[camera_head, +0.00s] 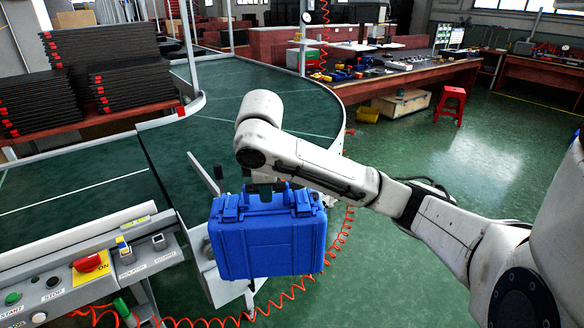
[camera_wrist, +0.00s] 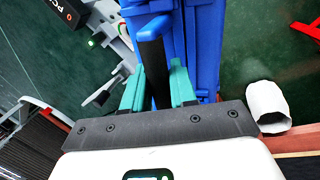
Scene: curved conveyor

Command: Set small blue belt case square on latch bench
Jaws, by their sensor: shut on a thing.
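The small blue case (camera_head: 268,237) hangs in the air below my gripper (camera_head: 264,186), in front of the conveyor's edge. It looks roughly upright, with its latches towards the top. In the wrist view, the teal fingers of my gripper (camera_wrist: 158,88) are closed around the case's black handle (camera_wrist: 152,55). The blue case (camera_wrist: 198,40) also fills the top middle of that view. I cannot tell for certain which surface is the latch bench; a workbench (camera_head: 415,72) with several small items stands at the back right.
The curved green conveyor (camera_head: 245,90) runs behind the case. A control panel (camera_head: 85,275) with buttons is at the lower left. Black stacked trays (camera_head: 105,65) stand at the upper left. A red stool (camera_head: 451,105) is near the workbench. Green floor is clear at right.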

